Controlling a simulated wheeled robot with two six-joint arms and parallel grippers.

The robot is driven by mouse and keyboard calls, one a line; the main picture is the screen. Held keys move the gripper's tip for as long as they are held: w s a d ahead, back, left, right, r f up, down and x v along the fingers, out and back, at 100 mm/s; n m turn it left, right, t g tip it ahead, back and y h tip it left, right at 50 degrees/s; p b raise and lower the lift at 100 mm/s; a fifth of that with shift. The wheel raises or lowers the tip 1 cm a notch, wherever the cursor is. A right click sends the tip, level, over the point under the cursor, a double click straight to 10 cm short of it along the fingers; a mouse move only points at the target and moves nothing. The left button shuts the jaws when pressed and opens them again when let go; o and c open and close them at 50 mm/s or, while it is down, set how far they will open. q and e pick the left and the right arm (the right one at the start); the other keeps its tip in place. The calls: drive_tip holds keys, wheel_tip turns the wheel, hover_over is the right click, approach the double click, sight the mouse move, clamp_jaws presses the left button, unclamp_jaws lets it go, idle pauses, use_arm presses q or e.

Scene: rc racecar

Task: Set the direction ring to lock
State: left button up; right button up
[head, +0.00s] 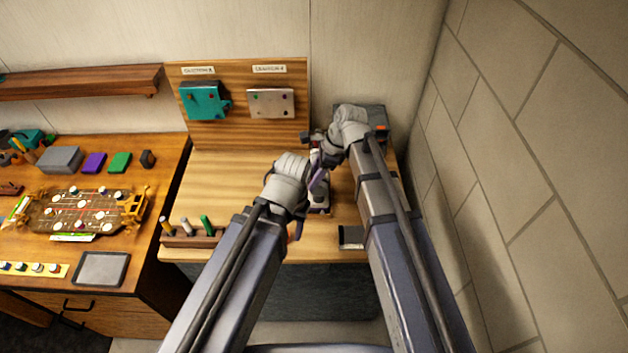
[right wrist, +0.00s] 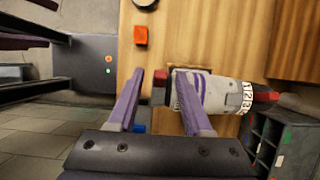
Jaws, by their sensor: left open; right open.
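A white and purple electric screwdriver (right wrist: 215,92) lies sideways in the right wrist view. It has a dark and red end (right wrist: 160,86), a numbered black-and-white band (right wrist: 246,98) and a red part at the far end (right wrist: 265,96). In the head view the tool (head: 319,198) is partly hidden by my arms. My right gripper (right wrist: 159,76) is open, with its fingers on either side of the tool's dark and red end; contact cannot be told. My left gripper (head: 318,180) is open beside the tool, below the right one. I cannot read any lock mark on a ring.
An orange-red block (right wrist: 141,35) lies near the tool. A rack of bits (head: 192,236) stands at the bench's front left. A dark drawer organiser (right wrist: 280,145) is close to the tool's far end. A wooden board (head: 236,130) stands behind, and a stone wall (head: 530,150) limits the right side.

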clamp_jaws()
idle(0.3)
idle(0.3)
